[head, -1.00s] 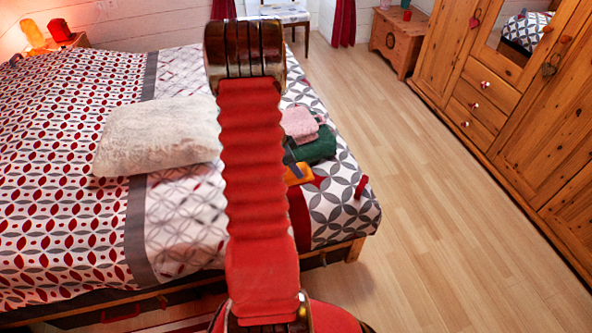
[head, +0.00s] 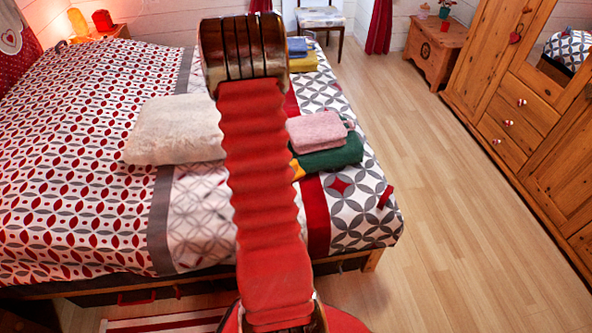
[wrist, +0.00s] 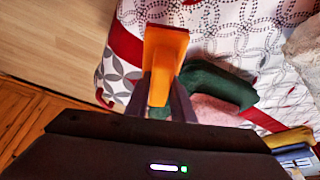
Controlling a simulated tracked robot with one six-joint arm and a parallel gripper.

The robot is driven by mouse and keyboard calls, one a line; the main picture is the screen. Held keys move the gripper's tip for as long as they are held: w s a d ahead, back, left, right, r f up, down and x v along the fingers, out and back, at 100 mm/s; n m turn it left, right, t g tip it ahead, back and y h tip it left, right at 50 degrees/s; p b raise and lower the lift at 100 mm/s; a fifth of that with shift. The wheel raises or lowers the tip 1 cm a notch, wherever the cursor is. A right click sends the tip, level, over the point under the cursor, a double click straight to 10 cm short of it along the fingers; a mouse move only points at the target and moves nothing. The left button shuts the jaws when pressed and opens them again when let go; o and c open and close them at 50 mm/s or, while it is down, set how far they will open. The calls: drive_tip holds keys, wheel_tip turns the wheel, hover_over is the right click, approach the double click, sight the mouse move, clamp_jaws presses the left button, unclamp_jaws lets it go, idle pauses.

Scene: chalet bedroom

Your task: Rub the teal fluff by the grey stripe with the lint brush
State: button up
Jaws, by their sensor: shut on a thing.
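The lint brush (wrist: 166,48), an orange block with an orange handle, is in my gripper (wrist: 160,92) in the wrist view. The dark fingers are shut on its handle, and the broad head points away over the bed. In the head view, my arm hides the gripper; a bit of orange (head: 297,168) shows at the arm's right edge. The grey stripe (head: 158,220) runs down the patterned bedspread, left of my arm. I cannot make out any teal fluff in either view.
A cream pillow (head: 175,132) lies across the grey stripe. Right of my arm are a folded pink towel (head: 317,132), a dark green towel (head: 335,157) and a small red item (head: 385,197). Yellow (head: 303,63) and blue (head: 297,47) folded things lie farther back. Wooden floor at right is clear.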

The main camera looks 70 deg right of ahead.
drive_tip(key=w+a+r+n+t, duration=0.3)
drive_tip(key=w+a+n, duration=0.4)
drive_tip(key=w+a, duration=0.5)
drive_tip(key=w+a+r+n+t, duration=0.2)
drive_tip(key=w+a+r+n, duration=0.3)
drive_tip(key=w+a, duration=0.7)
drive_tip(key=w+a+r+n+y, duration=0.1)
drive_tip(key=w+a+n, duration=0.2)
drive_tip(key=a, duration=0.6)
drive_tip(key=w+a+r+n+t+y, duration=0.1)
drive_tip(key=w+a+r+n, duration=0.1)
drive_tip(key=a+n, duration=0.3)
drive_tip(key=w+a+r+n+t+y, duration=0.1)
drive_tip(key=w+a+n, duration=0.3)
drive_tip(key=a, duration=0.9)
drive_tip(key=shift+w+a+r+n+y, duration=0.3)
drive_tip(key=shift+w+r+n, duration=0.1)
drive_tip(key=shift+r+n, duration=0.2)
drive_tip(key=shift+d, duration=0.1)
